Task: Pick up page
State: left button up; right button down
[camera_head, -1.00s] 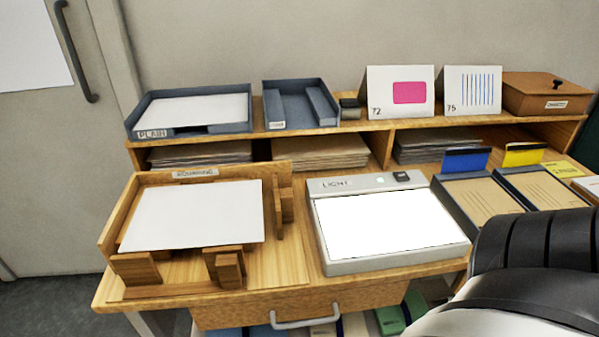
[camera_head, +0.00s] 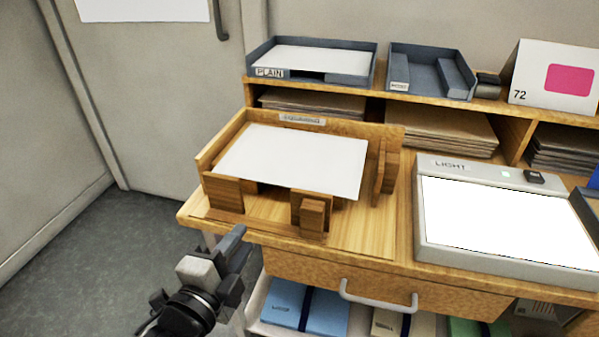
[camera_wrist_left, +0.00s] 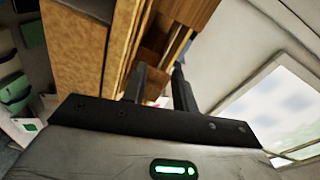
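A white page (camera_head: 293,160) lies in the wooden jig (camera_head: 375,240) on the table, between raised wooden blocks; its front right corner reaches past the front block. Another white sheet (camera_head: 310,60) lies in the blue-grey tray marked PLAIN on the upper shelf. My left gripper (camera_head: 241,246) is in front of the table's front left edge, below and in front of the jig, apart from the page. The left wrist view shows its two dark fingers (camera_wrist_left: 160,84) with a gap between them and nothing held. My right gripper is out of view.
A light box (camera_head: 425,245) with a bright panel stands right of the jig. A drawer handle (camera_head: 378,303) sticks out below the tabletop. The floor at left is free.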

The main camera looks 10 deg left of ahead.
pick_arm(q)
jog(key=w+r+m+t, duration=0.1)
jog(key=m, duration=0.1)
send_near(277, 180)
jog(key=w, duration=0.4)
jog(key=shift+w, duration=0.1)
jog(key=shift+w+d+b, duration=0.15)
jog(key=shift+w+d, duration=0.05)
jog(key=shift+w, duration=0.8)
jog(key=shift+w+d+b, duration=0.1)
jog(key=shift+w+d, duration=0.05)
jog(key=shift+w, duration=0.85)
jog(key=shift+w+d+b, duration=0.15)
jog(key=shift+w+d, duration=0.05)
jog(key=shift+w, duration=0.75)
grip_shut()
